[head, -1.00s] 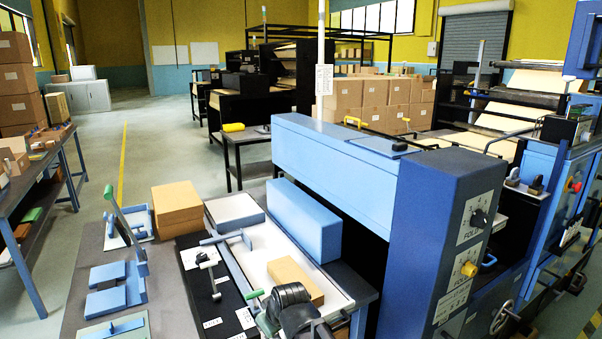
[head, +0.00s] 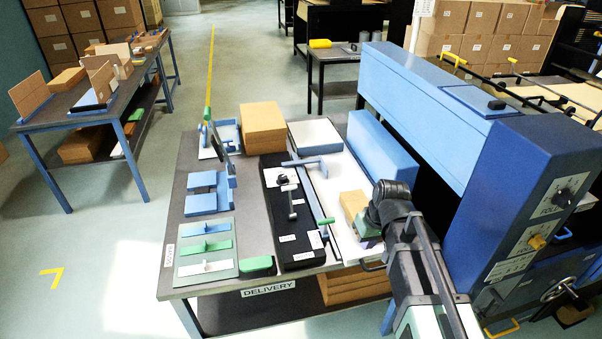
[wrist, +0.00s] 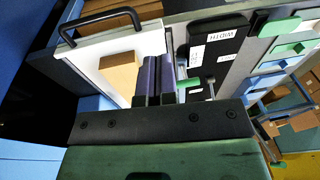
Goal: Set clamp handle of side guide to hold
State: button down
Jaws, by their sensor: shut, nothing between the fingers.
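The clamp handle (head: 326,221) appears as a short lever with a green grip beside the long grey rail of the side guide (head: 318,198). In the wrist view a green-gripped handle (wrist: 188,83) shows just right of my fingers; contact cannot be told. My gripper (wrist: 160,60) is shut and empty, its dark fingers side by side over the white delivery board. In the head view its green body (head: 368,228) is partly hidden by my wrist. A second silver lever (head: 292,203) stands on the black plate (head: 283,235), labelled WIDTH in the wrist view.
A tan block (head: 352,204) lies on the white board close to my gripper. A long blue box (head: 382,143) and a blue machine column (head: 525,190) stand to the right. Blue fixtures (head: 205,190) and a panel with coloured bars (head: 207,250) lie at the left.

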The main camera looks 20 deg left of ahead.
aim_at(290, 187)
jog(key=w+a+r+n+t+y, duration=0.1)
jog(key=w+a+r+n+y, duration=0.15)
jog(key=w+a+n, duration=0.5)
jog(key=w+a+r+n+t+y, duration=0.1)
jog(key=w+a+r+n+y, duration=0.3)
jog(key=a+n, duration=0.6)
jog(key=w+a+f+h+b, duration=0.2)
jog(key=w+a+f+b, duration=0.4)
jog(key=f, duration=0.4)
jog(key=shift+a+m+b, duration=0.45)
jog(key=shift+a+b, duration=0.4)
jog(key=shift+a, duration=0.4)
jog(key=shift+w+f, duration=0.1)
jog(key=shift+f, duration=0.05)
jog(key=shift+w+a+f+b, duration=0.15)
jog(key=shift+w+a+b, duration=0.2)
jog(key=shift+w, duration=0.35)
jog(key=shift+a, duration=0.1)
